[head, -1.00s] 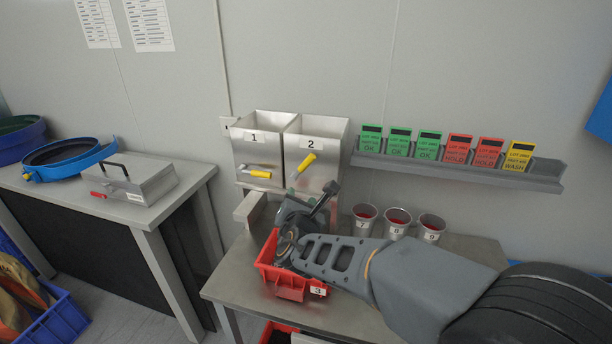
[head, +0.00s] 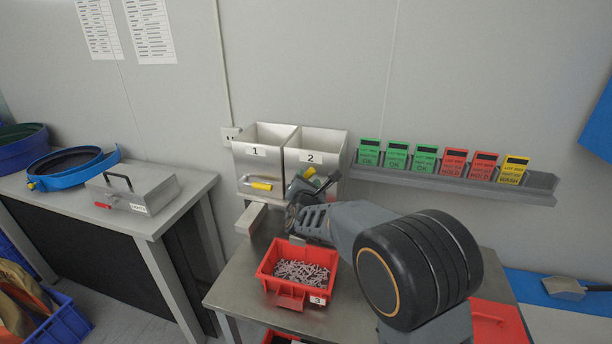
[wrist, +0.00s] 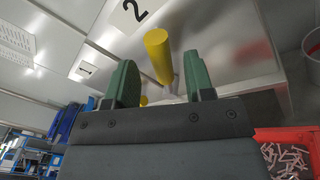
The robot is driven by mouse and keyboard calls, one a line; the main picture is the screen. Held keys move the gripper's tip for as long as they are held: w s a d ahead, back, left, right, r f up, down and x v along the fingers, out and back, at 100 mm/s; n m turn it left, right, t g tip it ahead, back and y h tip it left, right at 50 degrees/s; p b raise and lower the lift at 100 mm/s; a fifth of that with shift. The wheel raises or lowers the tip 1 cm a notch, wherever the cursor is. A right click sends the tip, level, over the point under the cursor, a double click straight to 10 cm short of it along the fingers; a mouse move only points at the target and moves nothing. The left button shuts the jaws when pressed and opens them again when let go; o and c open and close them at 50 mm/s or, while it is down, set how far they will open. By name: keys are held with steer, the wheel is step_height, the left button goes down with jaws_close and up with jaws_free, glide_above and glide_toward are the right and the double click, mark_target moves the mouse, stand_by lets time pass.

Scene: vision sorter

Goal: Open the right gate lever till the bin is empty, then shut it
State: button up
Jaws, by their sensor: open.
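Bin 2 (head: 331,143), the right steel bin, hangs on the wall beside bin 1 (head: 272,136). Its yellow lever handle (head: 309,173) sits low on the front; it also shows in the wrist view (wrist: 158,56). My gripper (head: 311,184) is open at bin 2's front. In the wrist view its green fingers (wrist: 160,82) stand on either side of the yellow handle, with gaps visible. A red tray (head: 282,294) marked 3 holds many small pale pieces (head: 302,271). What lies inside bin 2 is hidden.
Bin 1's yellow lever (head: 262,185) is close on the left. A shelf of coloured lot cards (head: 460,184) runs to the right. A metal box (head: 133,190) and blue sieve (head: 75,168) are on the left table. My arm covers the middle of the right table.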

steer(key=shift+w, duration=0.6)
jaws_close()
